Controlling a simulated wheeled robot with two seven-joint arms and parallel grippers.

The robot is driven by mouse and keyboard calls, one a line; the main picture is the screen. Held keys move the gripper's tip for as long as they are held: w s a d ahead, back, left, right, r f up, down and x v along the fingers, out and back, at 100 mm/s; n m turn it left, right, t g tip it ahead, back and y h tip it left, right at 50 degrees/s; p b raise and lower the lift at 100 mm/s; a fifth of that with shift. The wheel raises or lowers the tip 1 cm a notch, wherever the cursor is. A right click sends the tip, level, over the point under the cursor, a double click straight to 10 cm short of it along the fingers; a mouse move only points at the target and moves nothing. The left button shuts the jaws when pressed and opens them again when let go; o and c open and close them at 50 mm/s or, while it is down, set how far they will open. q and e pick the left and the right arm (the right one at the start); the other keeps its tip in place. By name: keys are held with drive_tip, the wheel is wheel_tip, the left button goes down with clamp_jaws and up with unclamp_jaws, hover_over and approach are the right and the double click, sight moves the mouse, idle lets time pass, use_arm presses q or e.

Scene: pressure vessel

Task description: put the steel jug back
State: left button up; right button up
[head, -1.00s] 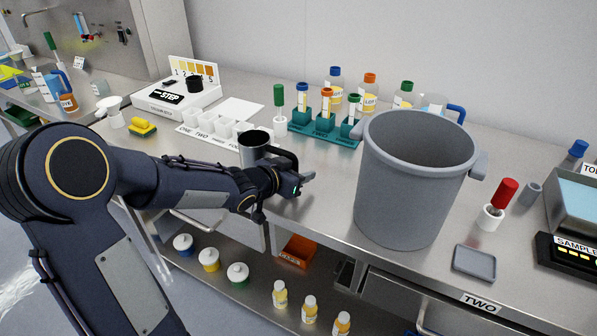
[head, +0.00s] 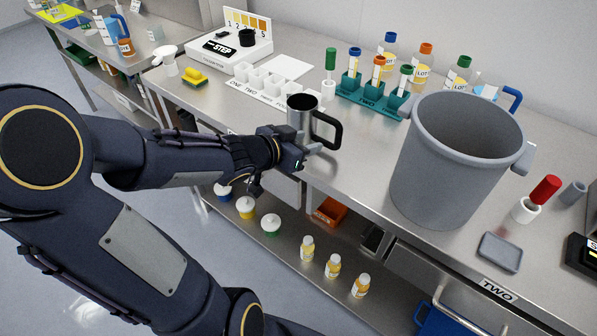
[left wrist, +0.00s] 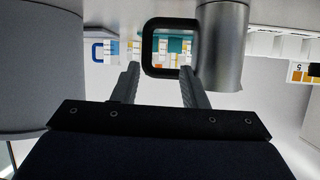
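The steel jug (head: 301,121) stands upright on the bench near its front edge, its black handle (head: 338,133) turned to the right. In the left wrist view the jug (left wrist: 224,45) is at the top right, and its handle (left wrist: 148,45) lies ahead of the fingers. My left gripper (head: 318,149) is just in front of the jug, near the handle. In the left wrist view the gripper (left wrist: 159,72) has its fingers apart, with nothing clamped between them. Whether a fingertip touches the handle cannot be told. My right gripper is in neither view.
A large grey vessel (head: 452,165) stands right of the jug. Behind the jug are white cups (head: 272,84) and a teal tube rack (head: 370,97) with bottles beyond. A grey tray (head: 500,251) lies at the front right. Bare bench shows between jug and vessel.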

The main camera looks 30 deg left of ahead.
use_arm(q)
drive_tip(key=s+n+g+y, duration=0.3)
drive_tip(key=s+n, duration=0.1)
drive_tip(key=s, duration=0.5)
drive_tip(key=s+d+f+g+h, duration=0.1)
drive_tip(key=s+d+g+h, duration=0.3)
drive_tip(key=s+d, duration=0.5)
drive_tip(key=s, duration=0.2)
drive_tip(key=shift+s+d+h, duration=0.2)
drive_tip(key=shift+s+h, duration=0.1)
drive_tip(key=shift+s, duration=0.1)
